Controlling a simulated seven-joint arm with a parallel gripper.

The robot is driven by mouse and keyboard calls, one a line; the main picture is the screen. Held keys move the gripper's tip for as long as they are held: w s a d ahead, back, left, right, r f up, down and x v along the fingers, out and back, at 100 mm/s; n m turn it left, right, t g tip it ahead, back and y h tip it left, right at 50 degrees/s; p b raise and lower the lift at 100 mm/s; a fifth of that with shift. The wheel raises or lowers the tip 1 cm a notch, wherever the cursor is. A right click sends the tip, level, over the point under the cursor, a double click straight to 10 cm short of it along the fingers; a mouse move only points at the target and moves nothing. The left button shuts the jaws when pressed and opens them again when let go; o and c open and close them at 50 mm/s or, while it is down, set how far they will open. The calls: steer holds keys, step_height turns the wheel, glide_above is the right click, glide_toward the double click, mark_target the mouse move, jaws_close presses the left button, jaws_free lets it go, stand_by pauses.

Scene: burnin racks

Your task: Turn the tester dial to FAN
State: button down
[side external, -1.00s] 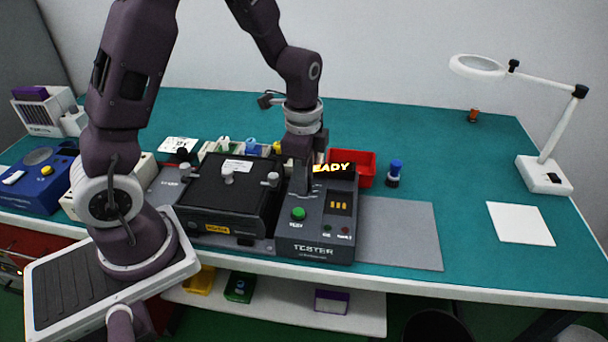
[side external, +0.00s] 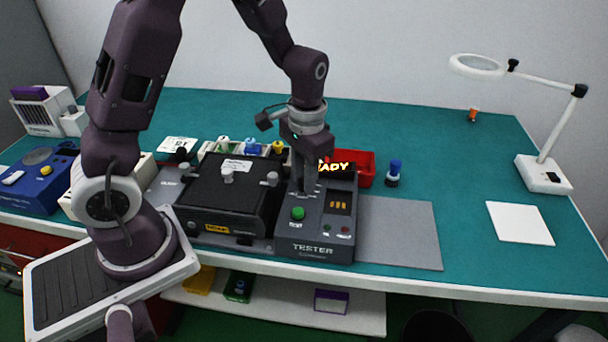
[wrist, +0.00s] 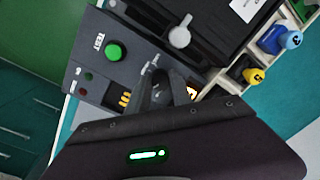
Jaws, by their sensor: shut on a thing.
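The tester (side external: 318,232) is a dark grey box near the front edge of the bench, with a green button (side external: 298,213) and a lit display (side external: 338,168) on which "ADY" can be read. My gripper (side external: 303,190) points down at the tester's top panel, behind the green button. The green button (wrist: 113,51) also shows in the wrist view, beside the fingers.
A black box with grey knobs (side external: 229,190) stands just left of the tester. A red bin (side external: 367,165) is behind the tester, and a blue-capped item (side external: 394,172) stands to its right. A grey mat (side external: 400,232) lies bare on the right.

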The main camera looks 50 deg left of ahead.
steer(key=n, duration=0.5)
steer(key=shift+w+n, duration=0.1)
steer(key=shift+n, duration=0.2)
steer(key=n, duration=0.5)
steer(key=shift+n, duration=0.3)
steer(key=c, duration=1.1)
jaws_free()
steer(key=shift+c, duration=0.2)
step_height(320, 180, up, 7)
steer(key=shift+w+d+r, duration=0.1)
steer(key=shift+w, duration=0.05)
